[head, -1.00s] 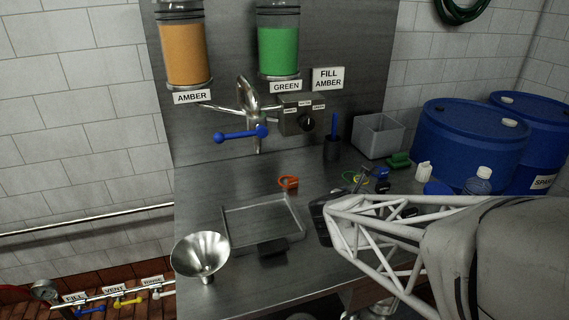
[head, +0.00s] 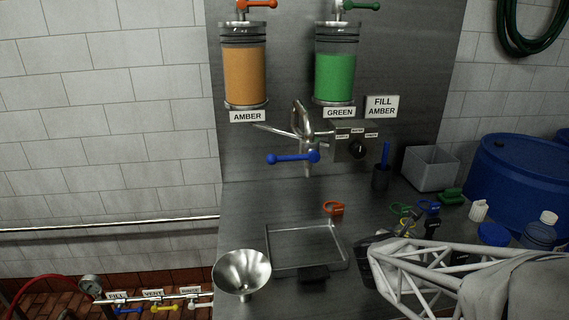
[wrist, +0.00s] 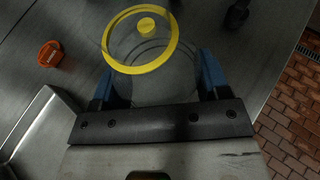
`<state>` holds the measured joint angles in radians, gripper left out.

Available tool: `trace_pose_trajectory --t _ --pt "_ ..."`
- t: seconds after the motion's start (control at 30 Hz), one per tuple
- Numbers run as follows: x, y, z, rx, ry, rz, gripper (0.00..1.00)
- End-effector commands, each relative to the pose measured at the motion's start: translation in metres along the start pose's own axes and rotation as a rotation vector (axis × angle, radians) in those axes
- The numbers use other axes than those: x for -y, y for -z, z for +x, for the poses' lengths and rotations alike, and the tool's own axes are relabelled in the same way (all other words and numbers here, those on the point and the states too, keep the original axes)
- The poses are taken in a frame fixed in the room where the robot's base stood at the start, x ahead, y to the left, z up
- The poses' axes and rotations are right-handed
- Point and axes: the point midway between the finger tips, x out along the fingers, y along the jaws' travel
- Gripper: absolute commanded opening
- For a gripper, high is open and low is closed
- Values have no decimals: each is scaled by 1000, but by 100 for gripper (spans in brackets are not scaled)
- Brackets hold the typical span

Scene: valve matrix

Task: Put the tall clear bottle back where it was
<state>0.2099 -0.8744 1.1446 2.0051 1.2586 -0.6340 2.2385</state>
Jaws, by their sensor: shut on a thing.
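My gripper (wrist: 158,82) shows its two blue fingers in the wrist view, apart but closed around the tall clear bottle (wrist: 160,58). The bottle is nearly invisible; only faint round outlines show between and beyond the fingers. A yellow ring with a yellow centre dot (wrist: 141,67) shows through and around these outlines. I cannot tell whether the bottle touches the bench. In the head view my gripper (head: 372,250) is low over the bench, right of the tray, and the bottle is not clearly visible there.
A metal tray (head: 268,252) and a funnel (head: 242,270) stand left of my gripper. An orange item (head: 333,208) lies behind the tray. Small bottles (head: 541,230), a grey bin (head: 432,168) and a blue drum (head: 520,175) are at the right. A blue-handled tap (head: 293,158) hangs above.

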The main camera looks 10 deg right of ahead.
Motion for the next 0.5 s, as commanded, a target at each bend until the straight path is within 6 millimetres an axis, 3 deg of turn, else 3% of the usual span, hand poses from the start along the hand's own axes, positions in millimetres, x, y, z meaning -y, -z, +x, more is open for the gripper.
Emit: trace_pose_trajectory --t 0.43,0.47,0.5 --pt "0 4 2 -1 0 -1 25" --pt "0 3 1 -1 0 0 74" --pt "0 3 1 0 0 0 80"
